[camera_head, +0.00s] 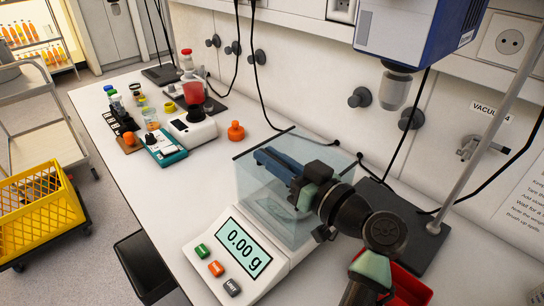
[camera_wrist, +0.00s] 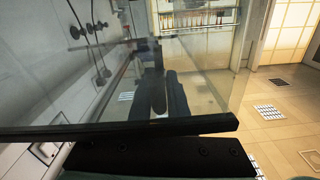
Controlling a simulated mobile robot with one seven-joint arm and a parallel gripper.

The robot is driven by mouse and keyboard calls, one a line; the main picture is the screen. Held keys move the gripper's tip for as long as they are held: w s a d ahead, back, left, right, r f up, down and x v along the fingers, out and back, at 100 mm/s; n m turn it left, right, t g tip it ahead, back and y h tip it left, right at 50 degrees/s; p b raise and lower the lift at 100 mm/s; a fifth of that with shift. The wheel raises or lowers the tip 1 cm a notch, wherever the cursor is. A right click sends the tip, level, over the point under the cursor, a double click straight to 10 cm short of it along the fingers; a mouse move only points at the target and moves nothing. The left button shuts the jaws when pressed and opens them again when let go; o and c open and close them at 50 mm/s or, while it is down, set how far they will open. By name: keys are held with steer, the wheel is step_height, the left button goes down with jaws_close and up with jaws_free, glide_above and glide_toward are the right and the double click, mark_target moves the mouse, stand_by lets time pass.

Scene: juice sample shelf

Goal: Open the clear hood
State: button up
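The clear hood (camera_head: 247,190) is a see-through bluish box on the white balance (camera_head: 196,262), with a dark bar (camera_head: 262,143) along its upper left edge. My gripper (camera_head: 270,160) reaches in from the right at the hood's top, and its bluish fingers show against or through the clear panel. I cannot tell whether they touch it. In the wrist view, a clear panel with a dark rim (camera_wrist: 120,130) crosses close in front of the camera, and my two dark fingers (camera_wrist: 165,92) show beyond it. Their gap is unclear.
The balance display (camera_head: 243,248) reads 0.00 g. A metal stand on a dark base (camera_head: 400,228) is at right. A yellow crate (camera_head: 38,213) sits off the bench.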

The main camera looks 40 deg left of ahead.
jaws_close()
stand_by(1.0)
steer(key=shift+w, duration=0.1)
